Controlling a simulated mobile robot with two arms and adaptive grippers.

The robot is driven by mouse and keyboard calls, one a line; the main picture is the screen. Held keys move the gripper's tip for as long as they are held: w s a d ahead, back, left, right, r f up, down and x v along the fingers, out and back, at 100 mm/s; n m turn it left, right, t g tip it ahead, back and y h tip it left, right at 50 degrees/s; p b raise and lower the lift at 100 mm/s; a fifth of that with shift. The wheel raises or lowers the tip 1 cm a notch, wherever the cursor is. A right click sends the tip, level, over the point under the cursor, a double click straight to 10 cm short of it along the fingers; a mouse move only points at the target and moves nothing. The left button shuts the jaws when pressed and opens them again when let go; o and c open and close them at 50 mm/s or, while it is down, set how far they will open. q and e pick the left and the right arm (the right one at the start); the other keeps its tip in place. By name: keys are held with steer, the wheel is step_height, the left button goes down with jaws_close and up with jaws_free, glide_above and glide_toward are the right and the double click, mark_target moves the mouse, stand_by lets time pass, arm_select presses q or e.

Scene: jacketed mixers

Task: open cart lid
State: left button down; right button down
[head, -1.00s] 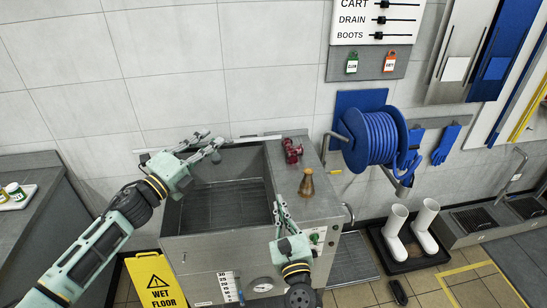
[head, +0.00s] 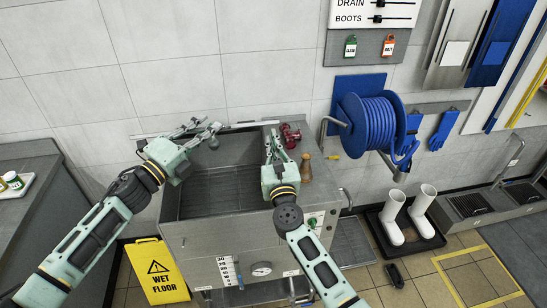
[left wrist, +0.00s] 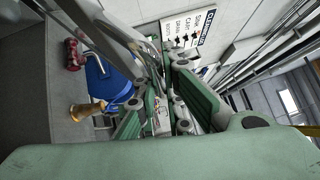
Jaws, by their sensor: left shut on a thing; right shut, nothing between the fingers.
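The grey steel cart (head: 215,240) stands against the wall, and its basin is uncovered. The cart lid (head: 150,135) shows as a thin, pale edge along the back of the basin, apparently raised and seen almost edge-on. My left gripper (head: 212,130) reaches over the basin's back left part and is shut on the lid; the exact grip is hard to make out. Its fingers (left wrist: 165,85) fill the middle of the left wrist view. My right gripper (head: 272,138) is shut and empty over the basin's right rim, near the back corner.
A red fitting (head: 290,136) and a brass cone-shaped piece (head: 305,168) stand on the cart's right-hand top, close to my right gripper. A blue hose reel (head: 372,130) hangs to the right. A yellow wet-floor sign (head: 157,270) stands at front left. White boots (head: 392,215) stand on a black tray.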

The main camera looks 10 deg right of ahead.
steer(key=shift+w+r, duration=0.15)
steer(key=shift+r, duration=0.15)
arm_select(q)
steer(key=shift+d, duration=0.1)
steer(key=shift+s+d+f, duration=0.1)
steer(key=shift+d+f, duration=0.05)
steer(key=shift+d, duration=0.1)
steer(key=shift+s+f, duration=0.1)
arm_select(e)
steer(key=r, duration=0.1)
steer(key=w+r, duration=0.1)
steer(key=r, duration=0.1)
steer(key=shift+w+d, duration=0.1)
steer(key=shift+w, duration=0.15)
arm_select(q)
steer(key=c, duration=2.1)
jaws_free()
steer(key=shift+s+a, duration=0.1)
steer(key=shift+a, duration=0.1)
steer(key=shift+o, duration=1.2)
steer(key=shift+a, duration=0.2)
arm_select(e)
steer(key=shift+s+a, duration=0.1)
steer(key=shift+a, duration=0.15)
arm_select(q)
steer(key=shift+r, duration=0.2)
